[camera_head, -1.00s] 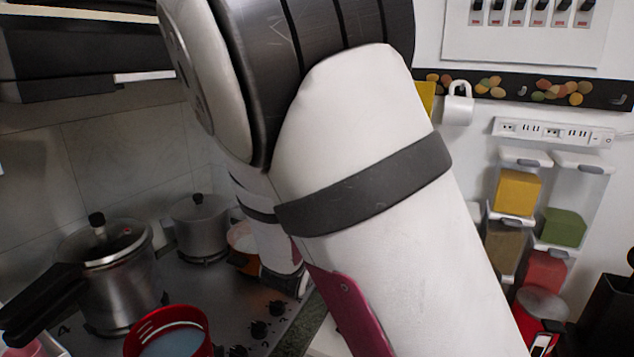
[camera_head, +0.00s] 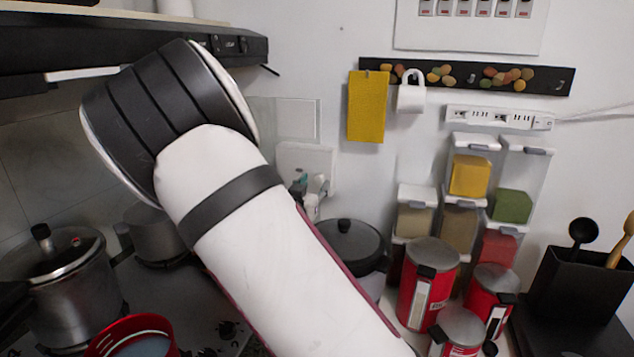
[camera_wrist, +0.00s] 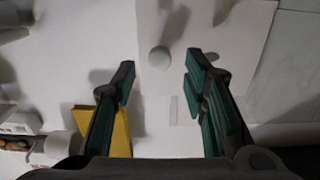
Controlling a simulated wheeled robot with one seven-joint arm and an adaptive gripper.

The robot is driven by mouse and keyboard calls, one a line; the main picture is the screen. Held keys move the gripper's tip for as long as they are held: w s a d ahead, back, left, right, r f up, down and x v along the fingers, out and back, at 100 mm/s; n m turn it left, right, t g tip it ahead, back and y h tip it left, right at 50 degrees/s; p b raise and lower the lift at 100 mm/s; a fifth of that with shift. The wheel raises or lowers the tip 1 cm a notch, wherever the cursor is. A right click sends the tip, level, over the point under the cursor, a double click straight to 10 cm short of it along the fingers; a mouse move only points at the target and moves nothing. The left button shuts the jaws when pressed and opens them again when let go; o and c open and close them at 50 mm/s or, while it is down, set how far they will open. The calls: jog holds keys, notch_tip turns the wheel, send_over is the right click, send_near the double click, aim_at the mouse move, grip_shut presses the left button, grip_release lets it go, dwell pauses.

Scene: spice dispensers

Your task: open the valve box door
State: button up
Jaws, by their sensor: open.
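A pale, flat, box-like panel (camera_wrist: 235,40) on the wall, which looks like the valve box door, shows at the top of the wrist view. A round pale knob (camera_wrist: 160,58) stands out near its left edge and casts a shadow. My gripper (camera_wrist: 159,72) is open, with one finger on each side of the knob in the picture; I see no contact, and the depth gap is unclear.
A yellow cloth (camera_head: 368,106) and a white mug (camera_head: 411,92) hang on the hook rail (camera_head: 540,80); the cloth shows close beside one finger in the wrist view (camera_wrist: 118,132). Pots, including a dark-lidded pot (camera_head: 345,245), and red canisters (camera_head: 428,285) stand below. The range hood (camera_head: 215,42) is upper left.

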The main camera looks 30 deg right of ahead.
aim_at(318, 180)
jog(key=shift+x, duration=1.65)
grip_shut()
